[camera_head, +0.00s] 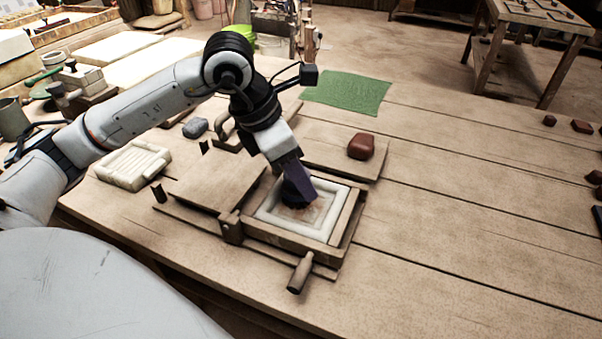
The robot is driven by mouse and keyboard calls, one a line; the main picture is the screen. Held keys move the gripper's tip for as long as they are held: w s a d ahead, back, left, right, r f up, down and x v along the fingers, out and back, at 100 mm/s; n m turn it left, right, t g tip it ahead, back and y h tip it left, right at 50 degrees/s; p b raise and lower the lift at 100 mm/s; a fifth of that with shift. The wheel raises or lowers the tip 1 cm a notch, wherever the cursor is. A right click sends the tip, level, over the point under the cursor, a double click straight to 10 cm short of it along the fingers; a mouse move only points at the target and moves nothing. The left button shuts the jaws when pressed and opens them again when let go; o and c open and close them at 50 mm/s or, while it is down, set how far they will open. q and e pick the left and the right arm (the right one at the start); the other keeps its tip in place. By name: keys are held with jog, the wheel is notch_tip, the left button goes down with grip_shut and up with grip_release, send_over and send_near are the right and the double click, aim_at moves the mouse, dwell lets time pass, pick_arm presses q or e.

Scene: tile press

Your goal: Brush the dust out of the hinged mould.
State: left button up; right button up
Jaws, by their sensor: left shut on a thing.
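The hinged mould (346,214) sits open on the wooden table, its flat lid (214,182) laid back to the left. The mould has a pale inner rim (312,232) around a recess (312,212) with brownish dust on its floor. A wooden handle (301,273) sticks out at the front. My left gripper (287,158) reaches in from above and is shut on a dark purplish brush (296,187). The brush's dark lower end is down in the recess, near its back left; whether it touches the floor is hard to tell. My right gripper is not in view.
A reddish-brown lump (361,146) lies on a board behind the mould. A green cloth (347,93) lies farther back. A pale ribbed block (133,165) and a grey stone-like piece (195,127) lie to the left. The table right of the mould is mostly clear.

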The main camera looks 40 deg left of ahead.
pick_arm(q)
jog(key=shift+s+d+b, duration=0.2)
jog(key=shift+s+b, duration=0.05)
jog(key=shift+s, duration=0.4)
jog(key=shift+s+d+b, duration=0.2)
jog(key=shift+s, duration=0.45)
jog(key=shift+w+d+p, duration=0.2)
jog(key=shift+d+p, duration=0.15)
jog(key=shift+d, duration=0.5)
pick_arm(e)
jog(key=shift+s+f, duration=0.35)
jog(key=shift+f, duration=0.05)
pick_arm(q)
jog(key=shift+w+d, duration=0.35)
jog(key=shift+d, duration=0.4)
jog(key=shift+w+a+f, duration=0.1)
jog(key=shift+w+a, duration=0.1)
jog(key=shift+w, duration=0.55)
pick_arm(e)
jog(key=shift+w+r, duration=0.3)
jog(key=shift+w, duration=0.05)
pick_arm(q)
jog(key=shift+w+a, duration=0.1)
jog(key=shift+w, duration=0.05)
